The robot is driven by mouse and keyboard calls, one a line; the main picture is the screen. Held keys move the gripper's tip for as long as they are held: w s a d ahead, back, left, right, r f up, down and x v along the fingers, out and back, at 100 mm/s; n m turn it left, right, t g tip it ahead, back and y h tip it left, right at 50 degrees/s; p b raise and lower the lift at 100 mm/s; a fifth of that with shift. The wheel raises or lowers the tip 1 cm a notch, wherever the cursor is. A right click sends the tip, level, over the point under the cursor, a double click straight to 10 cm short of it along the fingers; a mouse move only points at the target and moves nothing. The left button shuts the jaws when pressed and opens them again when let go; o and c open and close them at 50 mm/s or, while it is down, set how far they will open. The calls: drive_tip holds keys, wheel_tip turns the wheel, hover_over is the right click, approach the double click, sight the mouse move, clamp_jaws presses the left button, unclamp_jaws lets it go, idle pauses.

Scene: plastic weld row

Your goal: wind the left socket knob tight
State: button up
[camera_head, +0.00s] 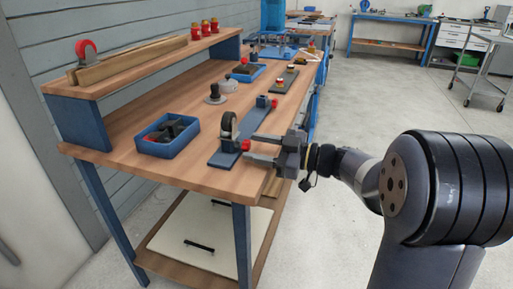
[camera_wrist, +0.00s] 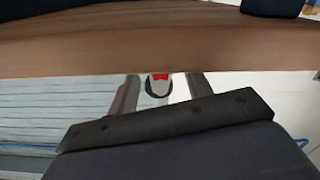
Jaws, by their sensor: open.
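A blue fixture plate (camera_head: 226,157) lies on the workbench, with a small blue block (camera_head: 262,101) at its far end. A dark wheel-like part (camera_head: 228,126) stands upright on it. A red knob (camera_head: 245,146) sits at the plate's side, near its front end. My gripper (camera_head: 249,147) is open, its two fingers coming from the right, with the knob between or just beyond the fingertips; contact cannot be told. In the wrist view, a rounded grey and dark part with a red patch (camera_wrist: 160,76) shows between my open fingers (camera_wrist: 162,92). The knob's seating is hidden.
A blue tray (camera_head: 140,146) with dark parts stands left of the plate. A grey round-based part (camera_head: 215,99) and a dark button plate (camera_head: 285,82) lie behind. The floor at right is mostly clear.

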drive_tip(key=shift+w+a, duration=0.1)
drive_tip(key=shift+a, duration=0.25)
drive_tip(key=shift+c, duration=0.3)
drive_tip(key=c, duration=0.9)
